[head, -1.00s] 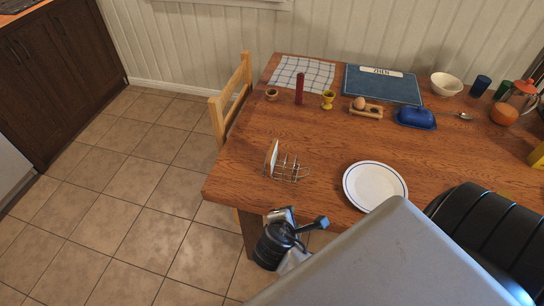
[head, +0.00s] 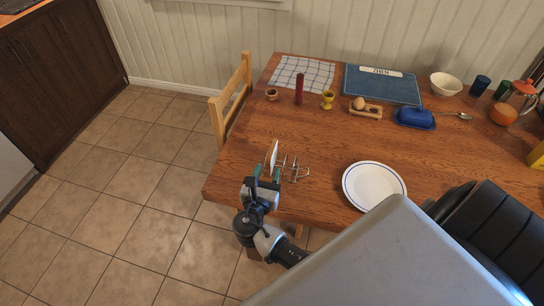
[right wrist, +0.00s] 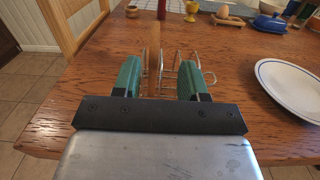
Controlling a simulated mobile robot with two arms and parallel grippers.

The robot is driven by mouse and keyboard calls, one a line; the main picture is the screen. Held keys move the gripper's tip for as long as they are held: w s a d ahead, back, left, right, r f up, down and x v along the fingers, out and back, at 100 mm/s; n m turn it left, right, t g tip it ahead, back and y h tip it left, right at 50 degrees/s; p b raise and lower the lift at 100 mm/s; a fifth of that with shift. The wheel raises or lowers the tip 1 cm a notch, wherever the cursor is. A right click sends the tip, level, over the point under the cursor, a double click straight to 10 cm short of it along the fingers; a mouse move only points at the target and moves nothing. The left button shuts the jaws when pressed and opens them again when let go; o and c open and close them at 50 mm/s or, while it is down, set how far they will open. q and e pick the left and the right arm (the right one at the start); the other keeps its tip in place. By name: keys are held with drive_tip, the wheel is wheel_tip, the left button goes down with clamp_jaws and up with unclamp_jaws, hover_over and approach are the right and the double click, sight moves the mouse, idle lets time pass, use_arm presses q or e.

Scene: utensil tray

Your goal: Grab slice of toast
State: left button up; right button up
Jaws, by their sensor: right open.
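The slice of toast (head: 272,153) stands upright at the left end of the wire toast rack (head: 299,170), near the table's front left corner. In the right wrist view the slice (right wrist: 153,50) shows edge-on as a thin brown strip. My right gripper (head: 267,173) is at the table's front edge, pointing at the slice. Its green-padded fingers (right wrist: 159,78) are open. In the right wrist view the slice lies between the fingers' lines, nearer the left one; whether they overlap it in depth is hard to tell. My left gripper is not in view.
A white plate (head: 375,186) lies right of the rack. A red candle (head: 299,89), a yellow egg cup (head: 328,99) and a blue butter dish (head: 414,118) stand farther back. A wooden chair (head: 232,98) is at the table's left side.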

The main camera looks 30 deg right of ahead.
sight(269, 156)
drive_tip(key=x, duration=0.2)
drive_tip(key=r+p+x, duration=0.1)
drive_tip(key=x, duration=0.2)
drive_tip(key=shift+w, duration=0.4)
drive_tip(key=shift+w+d, duration=0.3)
drive_tip(key=shift+d, duration=0.05)
clamp_jaws()
